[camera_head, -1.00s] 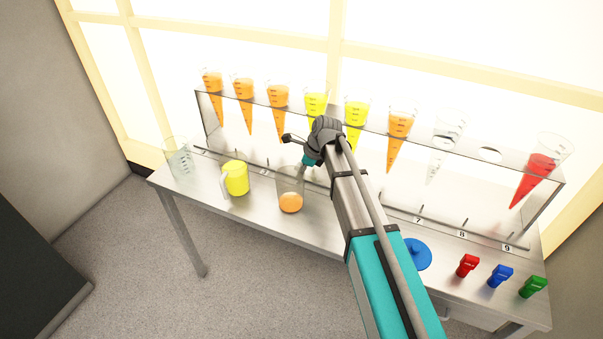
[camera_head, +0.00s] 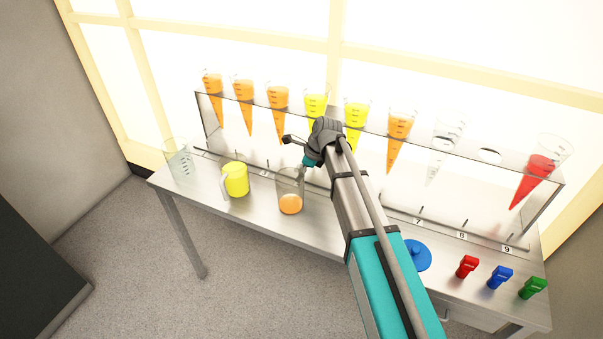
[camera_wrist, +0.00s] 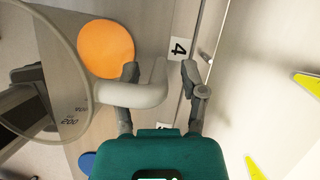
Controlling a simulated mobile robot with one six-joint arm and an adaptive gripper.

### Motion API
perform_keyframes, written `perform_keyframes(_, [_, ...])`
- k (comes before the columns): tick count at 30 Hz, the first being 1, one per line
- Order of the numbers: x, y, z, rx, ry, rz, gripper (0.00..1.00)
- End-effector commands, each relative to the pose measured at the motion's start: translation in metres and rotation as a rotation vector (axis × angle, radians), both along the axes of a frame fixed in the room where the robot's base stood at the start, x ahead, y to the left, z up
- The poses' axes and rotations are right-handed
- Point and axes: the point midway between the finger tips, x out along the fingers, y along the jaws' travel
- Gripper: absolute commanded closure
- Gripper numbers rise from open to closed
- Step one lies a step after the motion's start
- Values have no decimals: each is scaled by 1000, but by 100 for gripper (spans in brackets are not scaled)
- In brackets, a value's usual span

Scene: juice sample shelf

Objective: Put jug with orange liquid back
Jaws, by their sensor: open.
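The jug with orange liquid (camera_head: 290,202) is a clear jug that stands upright on the metal table, with a shallow orange layer at its bottom. My gripper (camera_head: 298,151) is just behind and above its rim. In the wrist view the jug's orange liquid (camera_wrist: 105,48) shows at upper left and its pale handle (camera_wrist: 132,94) reaches in between my open fingers (camera_wrist: 160,75). The handle lies close to the left finger, and there is a gap to the right finger. Whether the left finger touches it I cannot tell.
A yellow jug (camera_head: 236,180) and an empty clear jug (camera_head: 179,158) stand to the left on the table. Behind is a clear rack (camera_head: 470,153) holding several cones with coloured liquid. A blue lid-like disc (camera_head: 417,254) and red, blue and green clips lie at right.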

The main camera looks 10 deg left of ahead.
Motion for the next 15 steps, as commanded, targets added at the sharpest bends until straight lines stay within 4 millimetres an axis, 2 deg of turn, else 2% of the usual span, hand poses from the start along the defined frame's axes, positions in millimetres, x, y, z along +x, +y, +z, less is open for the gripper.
perform_keyframes(15, [1,-15,40,0,0,-1,45])
